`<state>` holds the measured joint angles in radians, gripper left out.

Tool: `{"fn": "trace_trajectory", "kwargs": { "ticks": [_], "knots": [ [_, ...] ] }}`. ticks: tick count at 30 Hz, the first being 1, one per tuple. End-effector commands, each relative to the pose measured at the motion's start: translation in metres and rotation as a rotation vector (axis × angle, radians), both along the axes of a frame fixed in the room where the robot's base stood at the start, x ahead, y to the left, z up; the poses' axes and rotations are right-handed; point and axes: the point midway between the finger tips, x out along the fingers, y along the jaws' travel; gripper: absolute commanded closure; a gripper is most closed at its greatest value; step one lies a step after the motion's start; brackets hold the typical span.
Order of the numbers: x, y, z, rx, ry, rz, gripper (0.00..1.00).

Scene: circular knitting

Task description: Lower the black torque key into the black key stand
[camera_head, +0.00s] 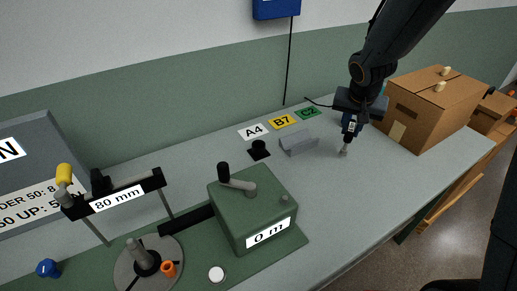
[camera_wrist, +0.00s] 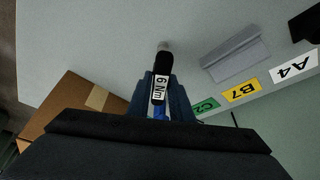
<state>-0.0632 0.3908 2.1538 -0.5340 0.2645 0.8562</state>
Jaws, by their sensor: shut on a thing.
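The black torque key (camera_head: 350,130) is in my gripper (camera_head: 352,116), above the right part of the bench. It carries a white "6 Nm" label, seen in the wrist view (camera_wrist: 162,70), where my gripper (camera_wrist: 160,95) is shut on it. Its grey lower end points down; I cannot tell whether it touches the bench. What looks like the black key stand (camera_head: 259,149), a short black cup on a square base, stands left of my gripper, near the A4 card. A black part of it shows at the wrist view's upper right edge (camera_wrist: 306,26).
A grey angled block (camera_head: 298,142) lies between stand and gripper. Cards A4 (camera_head: 253,132), B7 (camera_head: 282,122) and C2 (camera_head: 307,113) lie behind. A cardboard box (camera_head: 435,105) stands close right of my gripper. A green crank box (camera_head: 253,205) is in front of the stand.

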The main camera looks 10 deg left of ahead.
Motion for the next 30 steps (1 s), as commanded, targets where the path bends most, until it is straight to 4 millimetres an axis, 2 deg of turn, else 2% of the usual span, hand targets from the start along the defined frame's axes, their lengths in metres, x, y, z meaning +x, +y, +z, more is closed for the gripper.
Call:
{"fn": "trace_trajectory", "kwargs": {
  "ticks": [17, 20, 23, 26, 30],
  "knots": [
    [0.000, 0.001, 0.000, 0.000, 0.000, 0.000, 1.00],
    [0.002, 0.007, 0.003, -0.001, -0.002, 0.011, 1.00],
    [0.006, 0.027, 0.011, -0.001, -0.004, 0.041, 1.00],
    [0.010, 0.059, 0.022, -0.004, -0.005, 0.092, 1.00],
    [0.013, 0.119, 0.042, -0.006, -0.008, 0.179, 1.00]
  ]
}}
